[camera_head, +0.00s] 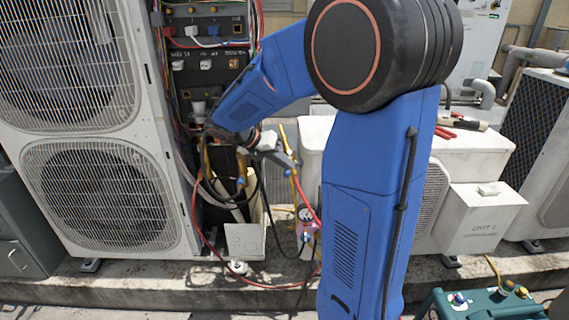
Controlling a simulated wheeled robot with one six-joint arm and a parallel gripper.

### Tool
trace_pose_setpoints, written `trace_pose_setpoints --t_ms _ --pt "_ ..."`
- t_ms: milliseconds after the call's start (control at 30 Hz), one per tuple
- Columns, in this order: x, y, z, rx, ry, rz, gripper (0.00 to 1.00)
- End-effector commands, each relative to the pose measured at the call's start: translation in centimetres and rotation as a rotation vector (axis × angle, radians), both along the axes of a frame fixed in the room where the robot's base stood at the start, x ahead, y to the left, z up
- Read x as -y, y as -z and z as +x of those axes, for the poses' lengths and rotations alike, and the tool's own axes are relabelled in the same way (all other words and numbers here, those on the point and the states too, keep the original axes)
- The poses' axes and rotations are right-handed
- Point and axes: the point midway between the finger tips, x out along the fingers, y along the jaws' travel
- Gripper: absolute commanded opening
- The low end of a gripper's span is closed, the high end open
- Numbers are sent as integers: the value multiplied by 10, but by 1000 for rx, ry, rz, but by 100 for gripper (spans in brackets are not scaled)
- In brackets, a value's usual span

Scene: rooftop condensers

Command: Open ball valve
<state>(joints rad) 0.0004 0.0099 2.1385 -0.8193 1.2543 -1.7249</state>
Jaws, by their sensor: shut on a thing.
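My gripper (288,166) is at the end of my blue arm, left of the picture's middle, in front of the opened condenser unit. It is small here and pointed down to the right. It is shut on what looks like the small ball valve (294,179), at the upper end of a red hose. The fingers hide much of the valve, and I cannot tell the handle's angle. Brass pipework with a blue fitting (240,183) stands just left of the gripper, apart from it.
The tall condenser unit (150,150) with two fan grilles stands left, its wiring exposed. Red and black hoses loop below the gripper to a gauge (305,214). Pliers (462,123) lie on a white unit; a green machine (480,305) stands front right.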

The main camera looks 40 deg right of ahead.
Motion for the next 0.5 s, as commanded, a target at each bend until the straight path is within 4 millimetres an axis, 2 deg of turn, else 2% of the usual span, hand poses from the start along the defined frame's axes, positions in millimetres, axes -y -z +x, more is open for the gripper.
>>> trace_pose_setpoints --t_ms 33,67,100,133,500 --pt "-2 4 -3 -8 3 6 0" --pt "-2 4 -3 -8 3 6 15" --pt "-2 4 -3 -8 3 6 25" --pt "-2 4 -3 -8 3 6 27" --pt "-3 -1 -1 -3 2 3 27"
